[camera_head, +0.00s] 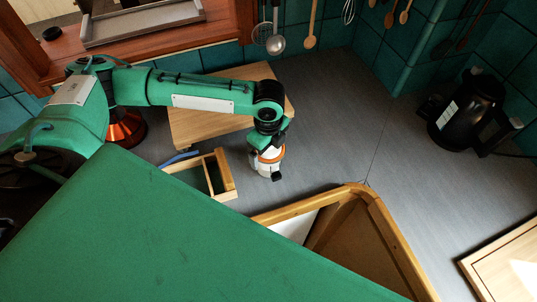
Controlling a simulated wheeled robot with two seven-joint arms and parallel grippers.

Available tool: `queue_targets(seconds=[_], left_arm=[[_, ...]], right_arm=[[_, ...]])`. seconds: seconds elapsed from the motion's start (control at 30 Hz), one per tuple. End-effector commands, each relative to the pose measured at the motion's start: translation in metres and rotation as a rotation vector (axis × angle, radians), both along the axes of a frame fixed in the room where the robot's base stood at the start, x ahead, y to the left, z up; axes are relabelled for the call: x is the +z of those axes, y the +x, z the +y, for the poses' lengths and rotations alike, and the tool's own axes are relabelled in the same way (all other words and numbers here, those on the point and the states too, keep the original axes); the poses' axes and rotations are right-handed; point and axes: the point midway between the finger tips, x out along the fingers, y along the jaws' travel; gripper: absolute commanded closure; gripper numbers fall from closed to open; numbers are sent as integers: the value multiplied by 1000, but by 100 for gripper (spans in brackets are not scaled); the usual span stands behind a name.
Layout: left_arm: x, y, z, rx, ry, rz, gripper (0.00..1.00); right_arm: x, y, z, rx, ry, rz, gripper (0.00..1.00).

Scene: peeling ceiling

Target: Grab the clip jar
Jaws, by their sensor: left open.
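A small whitish jar with an orange band, which looks like the clip jar (267,158), stands on the grey worktop (335,135) near the wooden-edged counter corner. My left gripper (273,174) reaches down over it from above. Its dark fingertip shows at the jar's lower front, and the jaws are open. The gripper covers the jar's top, and I cannot tell whether the fingers touch it. My right gripper is not in view.
A wooden box with compartments (228,178) stands just left of the jar, with a wooden board (205,133) behind it. A black kettle (468,112) stands at the right. Utensils hang on the tiled wall. The worktop right of the jar is clear.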

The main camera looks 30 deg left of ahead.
Motion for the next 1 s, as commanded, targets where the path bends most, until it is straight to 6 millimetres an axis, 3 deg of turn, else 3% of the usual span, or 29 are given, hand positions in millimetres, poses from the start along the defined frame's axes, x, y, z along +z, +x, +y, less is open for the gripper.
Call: queue_targets(seconds=[0.17, 0.4, 0.5, 0.77, 1.0], left_arm=[[-1, 0, 0, 0, 0, -1, 7], [0, 0, 0, 0, -1, -1, 52], [0, 1, 0, 0, -1, -2, 66], [2, 1, 0, 0, -1, -2, 66], [21, 1, 0, 0, -2, -5, 66]], right_arm=[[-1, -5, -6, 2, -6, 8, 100], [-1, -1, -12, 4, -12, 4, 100], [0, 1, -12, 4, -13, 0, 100], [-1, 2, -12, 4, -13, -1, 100], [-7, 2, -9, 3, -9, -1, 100]])
